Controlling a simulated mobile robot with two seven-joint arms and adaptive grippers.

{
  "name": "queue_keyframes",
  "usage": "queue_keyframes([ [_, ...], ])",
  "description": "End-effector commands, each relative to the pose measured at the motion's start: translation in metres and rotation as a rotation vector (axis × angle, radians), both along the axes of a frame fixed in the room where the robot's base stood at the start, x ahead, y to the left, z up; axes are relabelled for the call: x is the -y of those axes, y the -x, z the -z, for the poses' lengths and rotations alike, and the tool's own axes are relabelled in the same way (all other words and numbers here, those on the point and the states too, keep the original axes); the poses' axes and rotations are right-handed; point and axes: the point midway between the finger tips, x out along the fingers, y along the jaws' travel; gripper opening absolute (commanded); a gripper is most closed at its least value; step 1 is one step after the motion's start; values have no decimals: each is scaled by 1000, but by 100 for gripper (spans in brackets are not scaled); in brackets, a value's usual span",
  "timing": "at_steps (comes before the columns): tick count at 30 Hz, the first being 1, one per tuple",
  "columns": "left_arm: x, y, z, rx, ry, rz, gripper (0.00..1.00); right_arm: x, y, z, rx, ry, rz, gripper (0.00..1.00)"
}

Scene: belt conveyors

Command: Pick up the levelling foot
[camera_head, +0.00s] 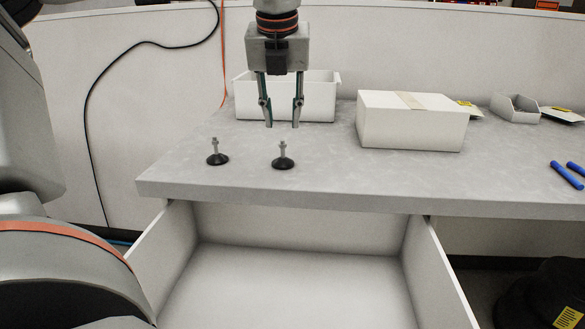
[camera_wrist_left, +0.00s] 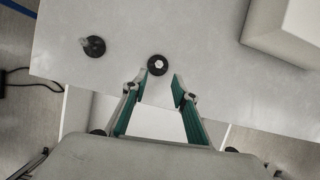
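Two levelling feet with round black bases and upright metal studs stand on the grey worktop (camera_head: 345,185). One levelling foot (camera_head: 217,157) is at the left and the other levelling foot (camera_head: 283,161) is to its right. My left gripper (camera_head: 282,125) points down with its fingers apart and nothing between them. In the head view it appears just above the right-hand foot. In the left wrist view, the right-hand foot (camera_wrist_left: 157,65) lies just past the open fingertips, seen end-on, and the other foot (camera_wrist_left: 94,46) is off to the left. My right gripper is not in view.
A white open bin (camera_head: 318,103) stands behind the gripper, and a closed white box (camera_head: 410,122) is to its right. A small grey tray (camera_head: 515,108) and blue cylindrical items (camera_head: 567,174) lie farther right. An empty open drawer (camera_head: 285,285) extends below the worktop's front edge.

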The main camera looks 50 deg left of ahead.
Motion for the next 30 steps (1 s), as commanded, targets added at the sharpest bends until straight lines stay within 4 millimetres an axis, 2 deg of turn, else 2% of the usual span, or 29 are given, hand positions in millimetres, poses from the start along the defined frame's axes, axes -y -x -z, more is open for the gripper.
queue_keyframes([
  [8, -8, -7, 24, 1, 3, 0, 28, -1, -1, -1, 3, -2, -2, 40],
  [18, -21, -19, 64, -1, 2, -1, 28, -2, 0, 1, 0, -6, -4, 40],
  [27, -23, -20, 66, 5, 1, -2, 28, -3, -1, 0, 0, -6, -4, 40],
  [30, -23, -20, 66, 3, 0, -1, 2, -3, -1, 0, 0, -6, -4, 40],
])
